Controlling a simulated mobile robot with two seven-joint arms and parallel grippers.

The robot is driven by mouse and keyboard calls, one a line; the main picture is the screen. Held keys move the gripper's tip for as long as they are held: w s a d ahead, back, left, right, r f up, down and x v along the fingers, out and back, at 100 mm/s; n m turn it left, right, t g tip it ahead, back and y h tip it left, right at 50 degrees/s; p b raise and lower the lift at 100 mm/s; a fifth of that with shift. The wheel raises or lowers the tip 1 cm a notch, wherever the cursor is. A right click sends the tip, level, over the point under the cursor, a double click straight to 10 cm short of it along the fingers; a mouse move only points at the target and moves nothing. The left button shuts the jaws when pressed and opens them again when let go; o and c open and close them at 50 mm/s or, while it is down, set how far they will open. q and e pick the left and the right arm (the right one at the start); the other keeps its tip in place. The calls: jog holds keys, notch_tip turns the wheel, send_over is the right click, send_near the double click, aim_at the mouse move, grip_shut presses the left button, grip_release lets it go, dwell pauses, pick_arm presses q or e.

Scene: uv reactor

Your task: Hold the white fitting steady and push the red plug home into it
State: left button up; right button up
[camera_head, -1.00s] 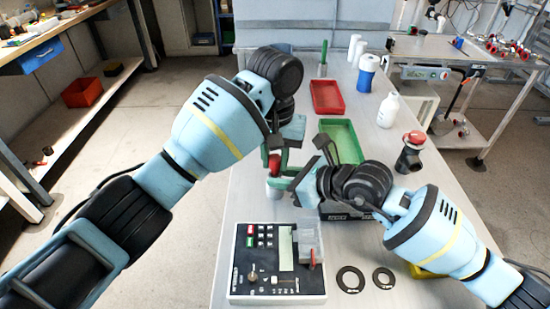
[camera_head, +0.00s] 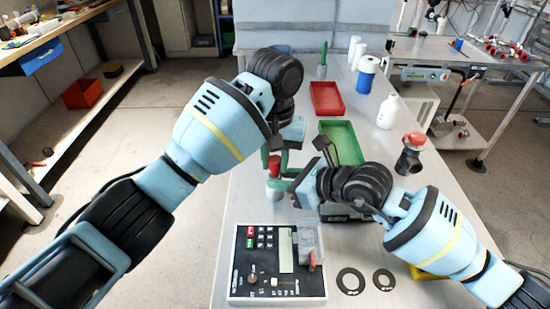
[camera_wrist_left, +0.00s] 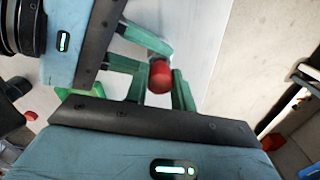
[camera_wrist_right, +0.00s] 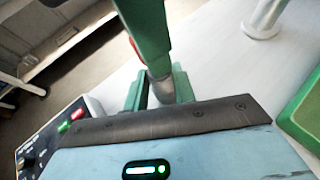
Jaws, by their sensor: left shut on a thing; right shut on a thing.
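The red plug (camera_head: 274,166) is upright, directly above the white fitting (camera_head: 275,192), near the table's left edge. My left gripper (camera_head: 275,158) is shut on the plug; in the left wrist view the plug (camera_wrist_left: 160,76) shows between its green fingers. My right gripper (camera_head: 279,185) reaches in from the right and is shut on the fitting. In the right wrist view the fitting (camera_wrist_right: 160,90) looks grey between the fingers, and a left finger covers most of the plug. The seam between plug and fitting is hidden, so I cannot tell how deep the plug sits.
A control box (camera_head: 278,263) stands in front of the grippers. Two black rings (camera_head: 351,281) lie to its right. A green tray (camera_head: 341,133) and a red tray (camera_head: 326,98) lie behind. A white bottle (camera_head: 387,111) and a dark fitting with a red top (camera_head: 411,154) stand at right.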

pick_arm(q)
jog(key=shift+f, duration=0.5)
dwell(0.6)
jog(key=shift+r, duration=0.1)
jog(key=shift+r, duration=0.4)
dwell(0.3)
jog(key=shift+f, duration=0.4)
dwell(1.2)
jog(key=shift+r, duration=0.15)
jog(key=shift+r, duration=0.25)
dwell(0.6)
dwell(0.3)
